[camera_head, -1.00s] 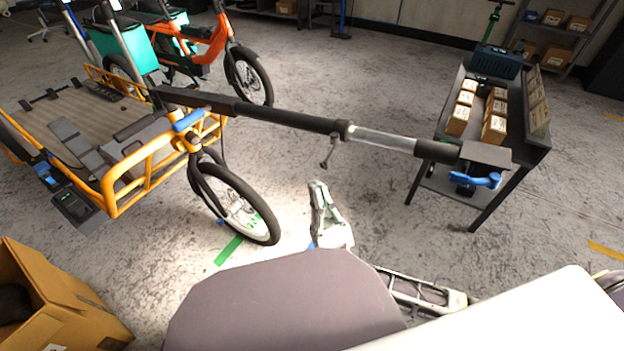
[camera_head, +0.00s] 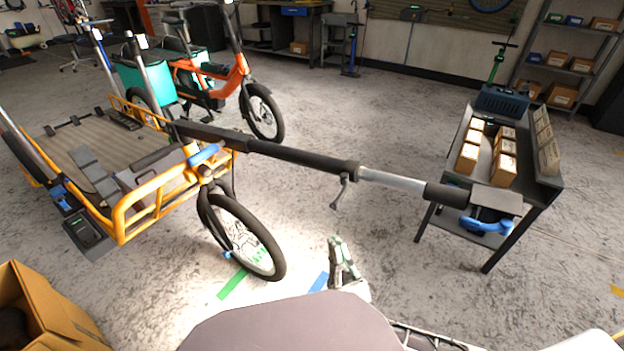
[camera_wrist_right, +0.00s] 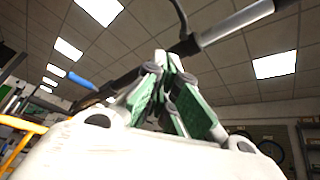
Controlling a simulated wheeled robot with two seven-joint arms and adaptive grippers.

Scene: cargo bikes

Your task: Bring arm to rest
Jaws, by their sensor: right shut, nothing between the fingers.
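My right gripper (camera_head: 341,258) shows in the head view at the lower middle, above the floor and just right of the cargo bike's front wheel. Its fingers are together with nothing between them. The right wrist view shows the same gripper (camera_wrist_right: 172,85) pointing up toward the ceiling, with a dark and silver bar beyond it. My left gripper is in neither view.
A yellow cargo bike (camera_head: 130,215) stands at the left. A long bar with a black and silver shaft (camera_head: 300,160) spans from the bike to a table (camera_head: 545,190) with small boxes. An open cardboard box (camera_head: 50,310) is at the lower left. Open floor lies behind the bar.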

